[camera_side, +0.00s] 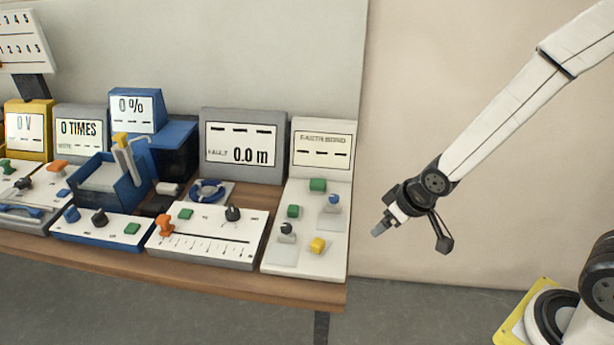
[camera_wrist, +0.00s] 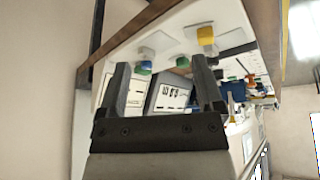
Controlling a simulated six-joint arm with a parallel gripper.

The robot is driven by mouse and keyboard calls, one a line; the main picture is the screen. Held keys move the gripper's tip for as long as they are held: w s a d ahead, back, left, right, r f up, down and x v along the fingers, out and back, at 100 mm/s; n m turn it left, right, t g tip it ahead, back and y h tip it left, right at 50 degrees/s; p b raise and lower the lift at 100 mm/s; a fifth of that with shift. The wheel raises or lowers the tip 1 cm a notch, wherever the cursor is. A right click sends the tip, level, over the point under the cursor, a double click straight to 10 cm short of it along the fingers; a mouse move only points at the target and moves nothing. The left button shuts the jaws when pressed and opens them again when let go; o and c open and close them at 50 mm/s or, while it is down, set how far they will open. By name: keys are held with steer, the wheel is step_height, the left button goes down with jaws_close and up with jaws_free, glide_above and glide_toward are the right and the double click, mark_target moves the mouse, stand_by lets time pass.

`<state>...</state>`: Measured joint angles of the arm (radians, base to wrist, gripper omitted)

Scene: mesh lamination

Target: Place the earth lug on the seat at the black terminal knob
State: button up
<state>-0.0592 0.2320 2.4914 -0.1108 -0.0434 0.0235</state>
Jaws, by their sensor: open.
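My gripper (camera_side: 380,229) hangs in the air right of the panel, apart from everything. In the wrist view its two fingers (camera_wrist: 162,85) are spread with nothing held between them.
A blue knob (camera_side: 334,200) and green blocks (camera_side: 318,185) stand further back on the panel. The earth bond display (camera_side: 322,146) rises behind. A slider panel (camera_side: 212,238) and other stations crowd the left. The wooden bench (camera_side: 190,275) ends just right of the panel; beyond is free air.

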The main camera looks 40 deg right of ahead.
mark_target(318, 242)
steer(key=w+a+f+n+t+y, duration=0.1)
steer(key=a, duration=0.1)
steer(key=w+a+f+t+y, duration=0.1)
steer(key=w+a+f, duration=0.1)
steer(key=w+a+f+n+t, duration=0.1)
steer(key=w+a, duration=0.1)
steer(key=shift+w+a+f+n+y, duration=0.2)
steer(key=shift+w+f+n+y, duration=0.1)
steer(key=shift+f+y, duration=0.1)
steer(key=shift+w+a+f, duration=0.1)
steer(key=shift+a, duration=0.35)
steer(key=shift+f, duration=0.1)
steer(key=shift+x, duration=1.25)
steer(key=shift+w, duration=0.1)
steer(key=shift+x, duration=2.45)
steer(key=shift+w, duration=0.15)
jaws_close()
